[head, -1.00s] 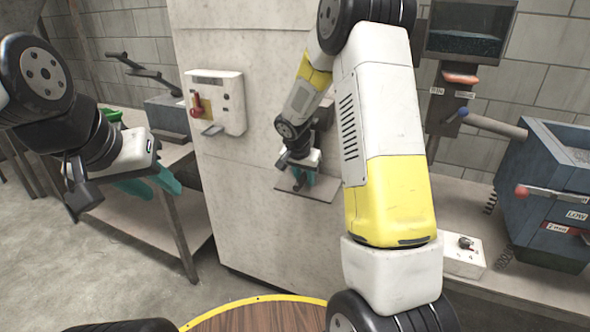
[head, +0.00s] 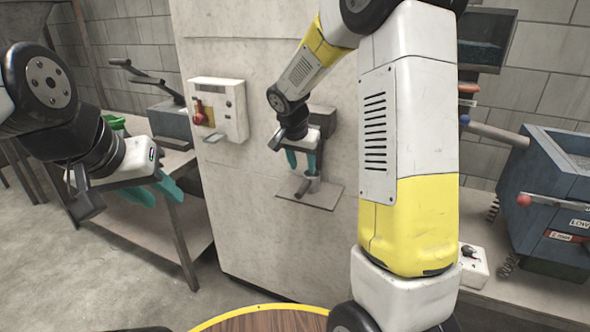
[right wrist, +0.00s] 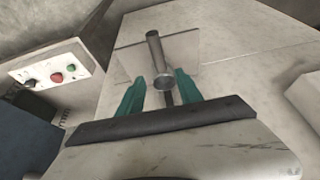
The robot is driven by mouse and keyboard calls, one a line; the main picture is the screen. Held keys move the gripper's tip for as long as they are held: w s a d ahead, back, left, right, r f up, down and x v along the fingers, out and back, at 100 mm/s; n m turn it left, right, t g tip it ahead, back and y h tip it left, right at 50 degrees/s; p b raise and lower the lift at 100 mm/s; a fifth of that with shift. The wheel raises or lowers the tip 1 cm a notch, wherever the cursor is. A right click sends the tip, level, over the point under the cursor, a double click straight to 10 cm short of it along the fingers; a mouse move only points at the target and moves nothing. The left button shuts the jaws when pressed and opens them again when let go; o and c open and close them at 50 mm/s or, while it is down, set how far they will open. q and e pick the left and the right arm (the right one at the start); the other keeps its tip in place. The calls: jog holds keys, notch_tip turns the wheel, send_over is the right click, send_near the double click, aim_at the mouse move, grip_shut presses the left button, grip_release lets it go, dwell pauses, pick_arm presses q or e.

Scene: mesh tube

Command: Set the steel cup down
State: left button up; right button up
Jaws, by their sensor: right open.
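My left gripper (head: 163,199) is open and empty at the left, by the side table.
A control box (head: 218,108) with a red switch is on the cabinet left of the shelf. A blue machine (head: 555,190) with levers stands on the right bench. A side table (head: 150,215) is at the left. A round wooden top (head: 268,322) is at the bottom.

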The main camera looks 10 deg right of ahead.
jog(key=s+r+n+y, duration=0.2)
jog(key=s+r+n, duration=0.1)
jog(key=s+r, duration=0.95)
jog(key=s+a+n+t+y, duration=0.1)
jog(key=s+n, duration=0.3)
jog(key=s, duration=1.1)
jog(key=shift+s+a+r+t+y, duration=0.3)
jog(key=shift+t+y, duration=0.4)
jog(key=shift+y, duration=0.2)
